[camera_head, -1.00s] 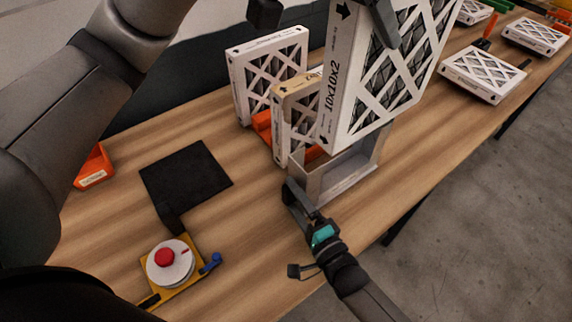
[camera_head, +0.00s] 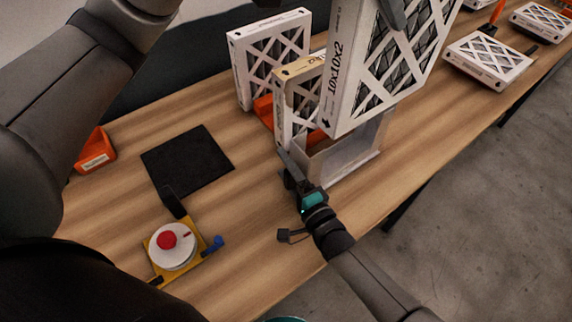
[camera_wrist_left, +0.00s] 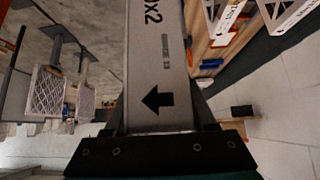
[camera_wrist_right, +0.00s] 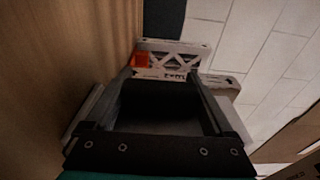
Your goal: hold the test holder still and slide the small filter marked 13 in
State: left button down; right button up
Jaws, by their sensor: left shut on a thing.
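A white-framed filter marked 10x10x2 (camera_head: 343,62) with a lattice face hangs upright above the test holder; no 13 can be read on it. My left gripper (camera_head: 388,12) is shut on its upper part. In the left wrist view, its printed edge (camera_wrist_left: 157,60) with a black arrow lies between the fingers. The test holder (camera_head: 352,160), a grey open-topped frame, stands on the table under the filter. My right gripper (camera_head: 288,160) is at the holder's near left end. In the right wrist view, its fingers (camera_wrist_right: 150,90) are apart, with the dark holder end between them; contact is unclear.
Two upright filters, a white one (camera_head: 270,60) and a tan-edged one (camera_head: 290,105), stand close behind and left of the holder. A black mat (camera_head: 187,160), a red button unit (camera_head: 168,242) and an orange bin (camera_head: 95,150) are at left. Another filter (camera_head: 488,60) lies at right.

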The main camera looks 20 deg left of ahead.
jog(key=c, duration=1.1)
dwell(0.3)
pick_arm(q)
jog(key=shift+w+a, duration=0.1)
jog(key=shift+w+a, duration=0.75)
jog(key=shift+a, duration=0.25)
jog(key=shift+w+a, duration=0.75)
jog(key=shift+a, duration=0.25)
